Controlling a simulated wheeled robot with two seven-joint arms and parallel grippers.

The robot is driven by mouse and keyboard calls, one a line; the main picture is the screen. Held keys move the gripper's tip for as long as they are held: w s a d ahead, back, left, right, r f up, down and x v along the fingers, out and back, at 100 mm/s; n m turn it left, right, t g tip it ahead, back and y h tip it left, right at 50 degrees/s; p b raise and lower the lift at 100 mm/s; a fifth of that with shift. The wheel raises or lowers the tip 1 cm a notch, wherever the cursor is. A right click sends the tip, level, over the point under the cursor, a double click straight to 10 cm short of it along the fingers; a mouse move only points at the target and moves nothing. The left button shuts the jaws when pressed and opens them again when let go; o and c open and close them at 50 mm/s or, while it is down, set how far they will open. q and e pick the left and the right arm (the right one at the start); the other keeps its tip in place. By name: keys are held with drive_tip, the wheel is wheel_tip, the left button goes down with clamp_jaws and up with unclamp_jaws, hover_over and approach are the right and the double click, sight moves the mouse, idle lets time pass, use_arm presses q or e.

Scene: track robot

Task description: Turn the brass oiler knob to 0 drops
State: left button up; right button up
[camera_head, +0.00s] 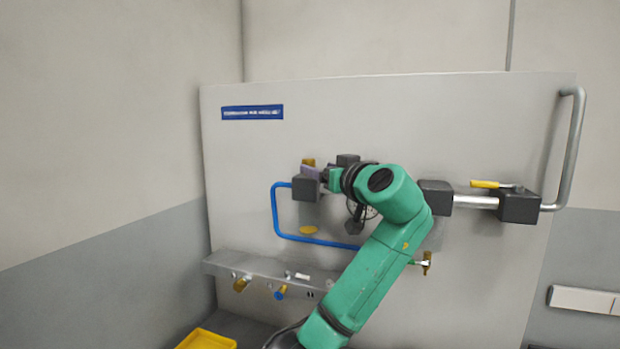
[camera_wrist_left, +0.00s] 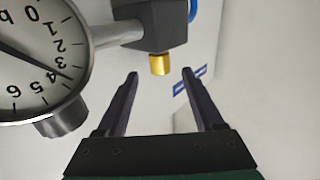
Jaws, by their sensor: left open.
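The small brass knob (camera_wrist_left: 160,64) sticks out of a dark grey block (camera_wrist_left: 160,22) in the left wrist view. It also shows in the head view (camera_head: 308,162) on top of the left dark block (camera_head: 305,188). My left gripper (camera_wrist_left: 160,75) is open, its two dark fingers apart with the knob between their tips in the picture. I cannot tell whether either finger touches it. In the head view the left gripper (camera_head: 322,176) is small and partly hidden by its own green arm. No drop scale is readable on the knob. My right gripper is not in view.
A round dial gauge (camera_wrist_left: 38,55) sits close on the left in the wrist view. In the head view are a blue pipe (camera_head: 275,215), a yellow lever (camera_head: 485,184), a grey ledge with fittings (camera_head: 225,263) and a yellow tray (camera_head: 205,340).

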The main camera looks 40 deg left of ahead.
use_arm(q)
drive_tip(key=b+v, duration=0.2)
drive_tip(key=v, duration=0.5)
drive_tip(key=shift+s+d, duration=0.2)
drive_tip(key=shift+d, duration=0.15)
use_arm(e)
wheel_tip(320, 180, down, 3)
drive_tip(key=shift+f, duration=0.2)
